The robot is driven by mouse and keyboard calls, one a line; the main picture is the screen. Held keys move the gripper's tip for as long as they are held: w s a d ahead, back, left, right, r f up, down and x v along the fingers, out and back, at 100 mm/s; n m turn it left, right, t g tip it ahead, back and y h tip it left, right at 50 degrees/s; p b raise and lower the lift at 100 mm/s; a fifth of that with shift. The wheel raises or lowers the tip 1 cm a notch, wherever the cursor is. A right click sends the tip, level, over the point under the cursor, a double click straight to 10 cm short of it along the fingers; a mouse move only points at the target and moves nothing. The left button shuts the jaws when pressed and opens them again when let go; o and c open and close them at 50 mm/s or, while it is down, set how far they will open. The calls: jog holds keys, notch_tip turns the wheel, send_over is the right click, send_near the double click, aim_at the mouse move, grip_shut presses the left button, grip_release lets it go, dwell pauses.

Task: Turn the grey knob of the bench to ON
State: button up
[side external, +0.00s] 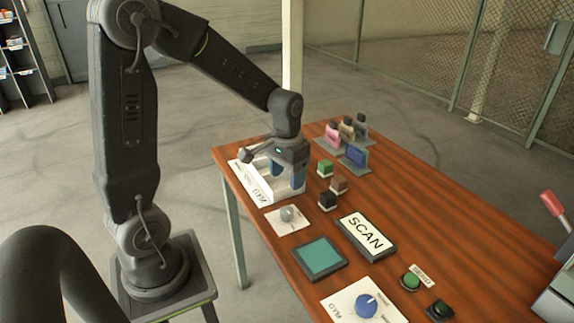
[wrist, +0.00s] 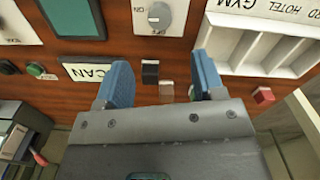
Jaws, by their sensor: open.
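The grey knob (side external: 288,213) sits on a small white plate (side external: 299,224) near the front edge of the wooden bench (side external: 440,213). In the wrist view the knob (wrist: 160,15) is at the top middle, and the plate has an ON mark left of it. Which way the knob points is too small to tell surely. My gripper (side external: 285,183) is above the bench by the white compartment tray, beyond the knob and apart from it. In the wrist view my gripper (wrist: 162,80) has its two blue fingers spread wide, with nothing held between them.
The white tray (side external: 262,194) is beside the knob. Small black (side external: 327,202), brown (side external: 338,185) and green (side external: 325,169) blocks stand close to my fingers.

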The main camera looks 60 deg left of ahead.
jog(key=shift+r, duration=1.35)
jog(key=s+d+r+m+t, duration=0.2)
jog(key=s+d+r+t, duration=0.3)
jog(key=s+d+r, duration=0.4)
jog(key=s+d, duration=0.2)
jog(key=s, duration=0.1)
jog(key=shift+s+d+r+m+t, duration=0.2)
jog(key=shift+r+m+t, duration=0.1)
jog(key=shift+m, duration=0.1)
